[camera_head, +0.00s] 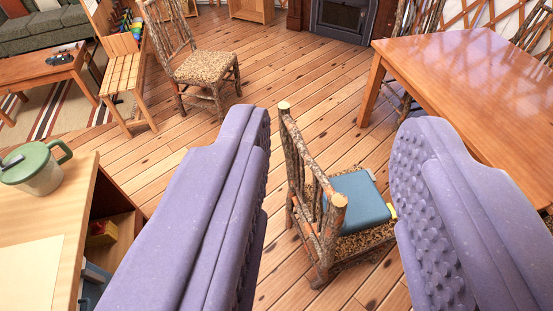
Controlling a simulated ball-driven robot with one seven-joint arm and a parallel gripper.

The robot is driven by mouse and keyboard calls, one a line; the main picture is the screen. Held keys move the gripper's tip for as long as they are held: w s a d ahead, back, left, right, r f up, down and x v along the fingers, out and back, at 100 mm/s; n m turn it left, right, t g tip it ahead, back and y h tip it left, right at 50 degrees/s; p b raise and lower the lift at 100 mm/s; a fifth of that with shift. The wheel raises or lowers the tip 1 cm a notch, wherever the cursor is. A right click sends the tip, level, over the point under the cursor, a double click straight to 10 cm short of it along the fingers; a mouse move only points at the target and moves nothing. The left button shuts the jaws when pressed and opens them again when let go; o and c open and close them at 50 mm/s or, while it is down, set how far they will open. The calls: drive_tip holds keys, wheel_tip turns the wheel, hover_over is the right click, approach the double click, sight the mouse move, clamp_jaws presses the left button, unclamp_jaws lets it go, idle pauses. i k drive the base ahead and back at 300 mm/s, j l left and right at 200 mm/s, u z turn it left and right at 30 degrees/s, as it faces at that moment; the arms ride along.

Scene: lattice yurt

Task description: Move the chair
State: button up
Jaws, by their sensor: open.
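A rustic log chair (318,226) with bark-covered posts stands on the plank floor at the centre right, seen from above. A blue box-like item (355,198) with a yellow bit at its edge lies on its speckled seat. My gripper (330,190) shows as two purple padded fingers, wide apart, one on each side of the chair in the picture. The fingers look nearer to the camera than the chair, and I see no contact. A second log chair (205,67) of the same kind stands farther back at the upper left.
A wooden table (480,75) fills the upper right, with more log chairs (415,30) behind it. Floor between the chairs is clear.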

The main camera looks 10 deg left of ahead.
sight(336, 254)
drive_tip(key=i+u, duration=0.35)
drive_tip(key=u, duration=0.15)
drive_tip(key=i+l+u, duration=0.15)
drive_tip(key=i+u, duration=0.15)
drive_tip(key=u, duration=0.2)
drive_tip(key=i+l+u, duration=0.2)
drive_tip(key=i+l, duration=0.55)
drive_tip(key=i, duration=0.1)
